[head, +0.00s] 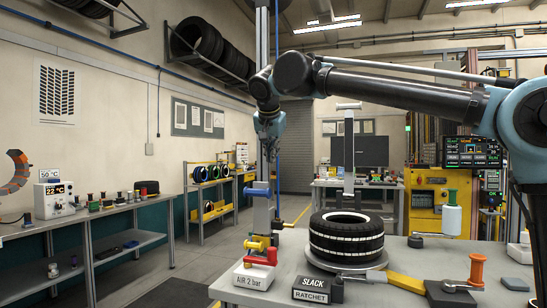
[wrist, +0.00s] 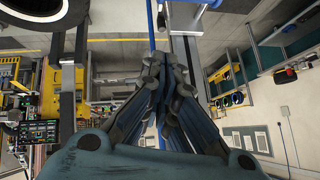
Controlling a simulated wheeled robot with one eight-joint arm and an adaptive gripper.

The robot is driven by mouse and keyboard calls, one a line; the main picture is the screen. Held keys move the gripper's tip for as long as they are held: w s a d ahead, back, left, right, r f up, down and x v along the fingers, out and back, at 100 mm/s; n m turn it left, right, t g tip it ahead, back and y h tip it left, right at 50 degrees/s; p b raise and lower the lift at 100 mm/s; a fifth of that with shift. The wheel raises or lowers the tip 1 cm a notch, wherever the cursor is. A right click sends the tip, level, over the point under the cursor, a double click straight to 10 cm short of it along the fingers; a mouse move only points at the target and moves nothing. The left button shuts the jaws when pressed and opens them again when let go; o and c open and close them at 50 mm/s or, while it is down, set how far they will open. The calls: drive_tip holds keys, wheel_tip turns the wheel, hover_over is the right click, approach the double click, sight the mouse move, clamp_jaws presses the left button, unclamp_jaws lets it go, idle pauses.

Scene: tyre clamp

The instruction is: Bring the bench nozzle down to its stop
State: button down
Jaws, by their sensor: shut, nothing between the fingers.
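My gripper (head: 270,152) hangs with its fingers down, in front of a tall grey column (head: 262,60) at the bench's left side. Its fingers are together and empty; they also show in the wrist view (wrist: 166,62). On the column below the fingers is a blue piece (head: 259,191), apparently the bench nozzle, apart from the fingers. A thin blue hose (head: 277,60) runs down beside the column. At its foot are yellow and red valve parts (head: 262,256) on a block marked AIR 2 bar (head: 253,278). I cannot tell where the stop is.
A black tyre (head: 346,238) lies on a round plate on the grey bench (head: 400,250), with an upright post (head: 349,150) behind it. A SLACK RATCHET block (head: 311,289), yellow lever (head: 406,282) and orange-topped tool (head: 476,270) stand at the front. A side bench (head: 110,212) is left.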

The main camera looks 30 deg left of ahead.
drive_tip(key=w+a+f, duration=0.3)
drive_tip(key=f, duration=0.6)
drive_tip(key=shift+w, duration=0.3)
drive_tip(key=shift+f, duration=0.1)
drive_tip(key=shift+s+a+f, duration=0.1)
drive_tip(key=shift+f, duration=0.75)
drive_tip(key=w+r+v, duration=0.2)
drive_tip(key=v, duration=1)
drive_tip(key=shift+r, duration=0.25)
